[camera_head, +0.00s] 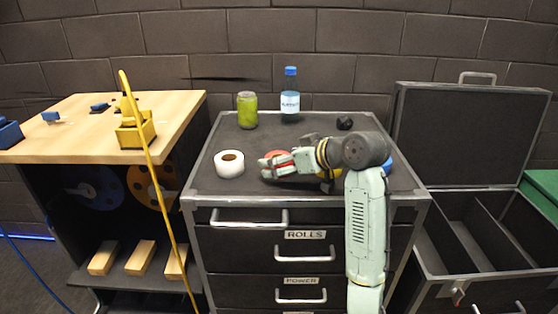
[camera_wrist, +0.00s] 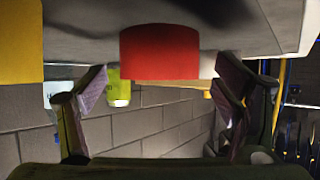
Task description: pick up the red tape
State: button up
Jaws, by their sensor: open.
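The red tape (camera_head: 277,154) is on top of the dark cabinet and is mostly hidden by my gripper (camera_head: 270,166) in the head view. In the wrist view the red tape (camera_wrist: 160,52) shows as a red block, resting against the grey cabinet top, which appears upside down at the upper edge. My gripper's two fingers (camera_wrist: 161,76) are spread apart, one on each side of the tape in that view, with nothing between them held. The fingers do not visibly touch the tape.
A white roll (camera_head: 229,164) stands just left of my gripper. A yellow thing (camera_wrist: 20,42) is beside the red tape, and a blue one (camera_head: 387,165) is partly behind my arm. A green jar (camera_head: 247,110), a blue-capped bottle (camera_head: 290,95) and a small black object (camera_head: 344,123) stand behind.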

jog(key=shift+x, duration=0.95)
jog(key=shift+c, duration=0.2)
jog(key=c, duration=1.3)
jog(key=shift+o, duration=0.2)
jog(key=shift+r, duration=0.1)
